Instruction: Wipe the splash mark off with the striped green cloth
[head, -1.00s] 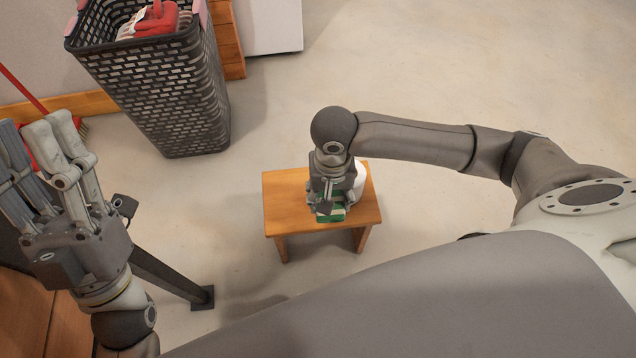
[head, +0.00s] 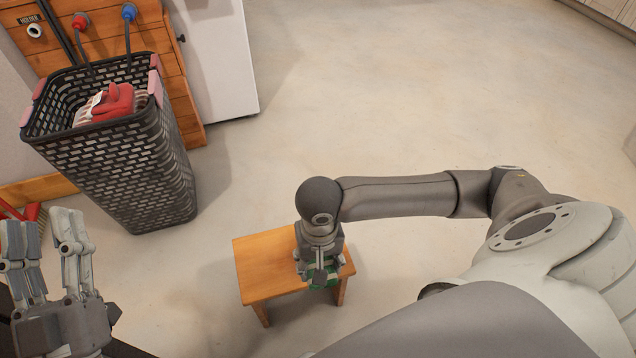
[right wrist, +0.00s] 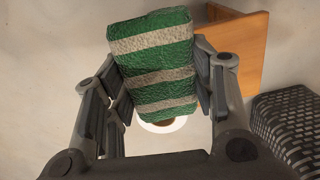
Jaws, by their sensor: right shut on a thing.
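The striped green and white cloth (right wrist: 155,65) is between the fingers of my right gripper (right wrist: 158,85), which is shut on it. In the head view, a little of the green cloth (head: 322,285) shows under my right gripper (head: 318,272), at the right end of a small wooden stool (head: 265,268). I cannot tell whether the cloth touches the stool top. My left gripper (head: 46,250) is empty, its fingers spread apart, at the lower left of the head view. I see no splash mark; the gripper and cloth hide part of the stool.
A round white thing (right wrist: 178,125) shows partly behind the cloth in the right wrist view. A tall dark basket (head: 135,180) with a red and white item (head: 113,101) stands left of the stool. A white cabinet (head: 215,60) is behind it. Open floor lies at right.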

